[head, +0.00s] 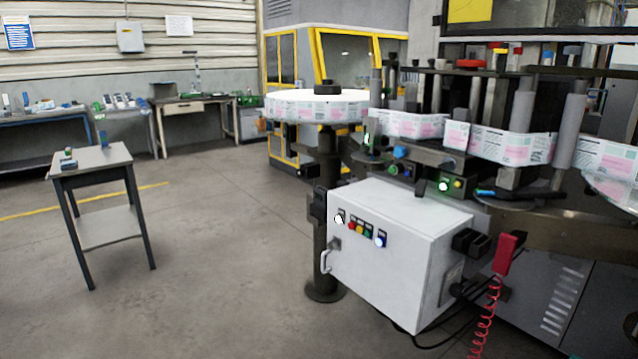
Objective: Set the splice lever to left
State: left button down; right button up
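The reel labeller (545,212) stands at the right, with a printed label web (500,145) running around its rollers. A large label reel (318,107) lies flat on a dark post at its left end. A white control box (415,255) at the front carries a row of coloured buttons (367,231) and a small dark switch (335,243) on its left face. A blue knob (399,152) and green and yellow buttons (451,185) sit on the machine below the web. I cannot tell which part is the splice lever or its position. Neither gripper is in view.
A small grey table (98,160) with small parts on it stands at the left. Workbenches (190,103) line the back wall. A red handset (504,254) with a coiled cord hangs right of the box. The floor (210,245) between table and machine is clear.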

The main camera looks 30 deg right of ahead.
aim_at(420, 193)
jog(key=u, duration=0.5)
jog(key=i, duration=0.45)
jog(key=z, duration=2.1)
